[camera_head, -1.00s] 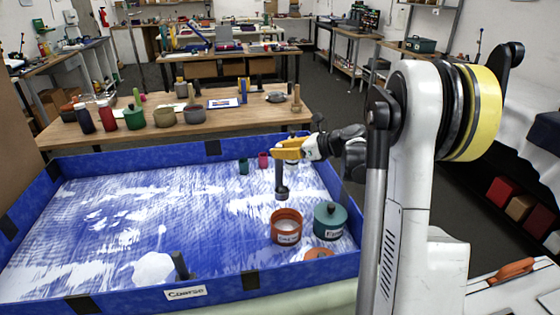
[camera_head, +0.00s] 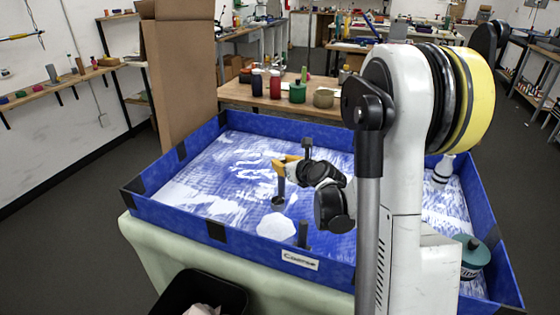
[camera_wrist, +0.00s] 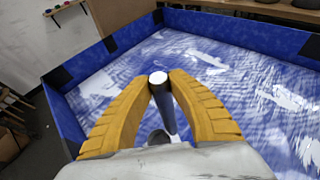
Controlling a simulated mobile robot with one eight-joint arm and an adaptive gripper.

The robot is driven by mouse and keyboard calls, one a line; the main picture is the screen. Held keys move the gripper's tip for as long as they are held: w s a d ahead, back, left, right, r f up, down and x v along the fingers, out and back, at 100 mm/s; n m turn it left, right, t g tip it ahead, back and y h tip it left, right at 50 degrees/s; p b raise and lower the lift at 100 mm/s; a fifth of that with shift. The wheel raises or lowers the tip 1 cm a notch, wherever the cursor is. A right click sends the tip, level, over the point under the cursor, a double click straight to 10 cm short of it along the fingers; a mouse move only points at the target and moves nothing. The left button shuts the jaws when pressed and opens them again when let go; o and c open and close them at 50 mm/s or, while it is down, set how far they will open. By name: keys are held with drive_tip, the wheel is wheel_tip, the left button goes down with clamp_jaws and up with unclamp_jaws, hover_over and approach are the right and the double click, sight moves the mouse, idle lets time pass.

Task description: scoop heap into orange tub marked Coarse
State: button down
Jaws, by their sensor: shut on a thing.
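My gripper (camera_head: 284,164), with yellow fingers, is shut on the upper handle of a dark scoop (camera_head: 280,187). The scoop hangs upright with its small cup low, over the tray, just behind the white heap (camera_head: 275,227); I cannot tell if it touches the tray floor. In the wrist view the fingers (camera_wrist: 158,82) close around the handle (camera_wrist: 166,112), and the cup (camera_wrist: 158,137) shows partly below. The heap lies near the front wall, behind the label "Coarse" (camera_head: 300,260). The orange tub is not seen now; my arm hides part of the tray.
A blue-walled tray (camera_head: 165,207) with streaks of white material surrounds the work. A teal tub (camera_head: 472,257) and a white bottle (camera_head: 443,169) are at the right. A cardboard panel (camera_head: 184,85) stands behind the left corner.

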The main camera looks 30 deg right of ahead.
sight(281, 186)
drive_tip(key=shift+w+a+f+b, duration=0.1)
drive_tip(key=shift+a+f+b, duration=0.1)
drive_tip(key=shift+f+b, duration=2)
drive_tip(key=shift+a+f+b, duration=0.2)
drive_tip(key=shift+f+b, duration=1.5)
drive_tip(key=shift+f, duration=0.9)
wheel_tip(281, 186, up, 16)
drive_tip(key=p, duration=1.1)
drive_tip(key=shift+f, duration=0.15)
